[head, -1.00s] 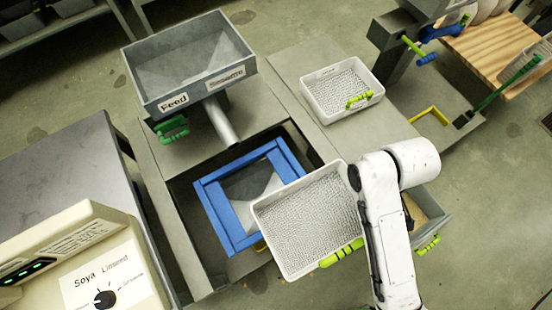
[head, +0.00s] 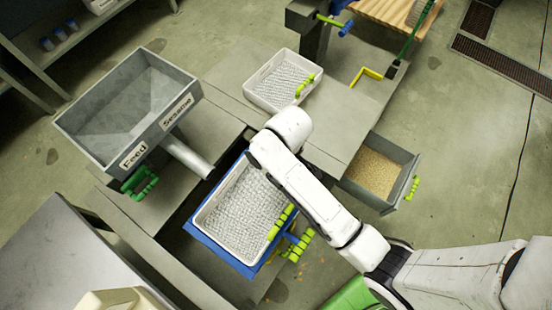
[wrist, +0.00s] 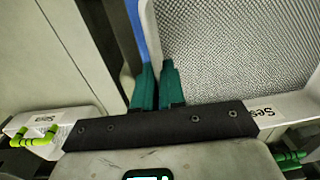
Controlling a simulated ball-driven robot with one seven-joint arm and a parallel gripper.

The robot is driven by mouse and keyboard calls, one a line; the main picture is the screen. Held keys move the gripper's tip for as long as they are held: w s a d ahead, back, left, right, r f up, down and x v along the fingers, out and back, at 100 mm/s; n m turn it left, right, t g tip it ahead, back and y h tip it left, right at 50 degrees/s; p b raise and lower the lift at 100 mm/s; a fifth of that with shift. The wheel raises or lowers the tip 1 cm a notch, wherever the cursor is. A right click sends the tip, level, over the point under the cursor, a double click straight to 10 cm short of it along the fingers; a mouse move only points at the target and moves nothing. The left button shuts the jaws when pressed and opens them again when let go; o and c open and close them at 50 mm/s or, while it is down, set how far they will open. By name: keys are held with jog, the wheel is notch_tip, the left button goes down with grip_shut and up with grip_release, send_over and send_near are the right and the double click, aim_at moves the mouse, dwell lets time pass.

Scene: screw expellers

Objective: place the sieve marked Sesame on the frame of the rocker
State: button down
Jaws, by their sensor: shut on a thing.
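The white mesh sieve (head: 240,212) with a lime handle (head: 281,222) lies over the blue frame of the rocker (head: 213,248). Blue shows along its lower-left edge; I cannot tell whether it rests fully on the frame. In the wrist view the sieve's mesh (wrist: 235,45) fills the upper right, and a partly cut label reading "Ses" shows on its rim. My gripper (wrist: 158,85) has its green fingers close together on the sieve's wall. The blue frame's edge (wrist: 136,30) shows beside that wall. In the head view my arm hides the gripper.
A second white sieve (head: 283,82) stands on the grey deck behind. The grey hopper (head: 125,110), labelled Feed and Sesame, and its chute (head: 188,157) stand to the left. A drawer of grain (head: 375,172) juts out at right. A blue bar with a lime handle (head: 298,247) is beside the sieve.

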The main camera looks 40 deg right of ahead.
jog(key=w+f, duration=0.1)
jog(key=w+a+f, duration=0.1)
jog(key=shift+f, duration=0.3)
jog(key=shift+d+f, duration=0.1)
jog(key=shift+f, duration=1.5)
jog(key=c, duration=1.2)
grip_release()
jog(key=r, duration=1.2)
jog(key=shift+d+r, duration=0.1)
jog(key=shift+d, duration=0.1)
jog(key=s+d+m, duration=0.1)
jog(key=s+d, duration=0.1)
jog(key=s, duration=0.3)
jog(key=s+d+m, duration=0.2)
jog(key=s+d, duration=0.1)
jog(key=s, duration=0.3)
jog(key=s+d+f+m+t, duration=0.1)
jog(key=s+d, duration=0.1)
jog(key=s, duration=0.3)
jog(key=shift+s+d+h, duration=0.25)
jog(key=shift+s+h, duration=0.05)
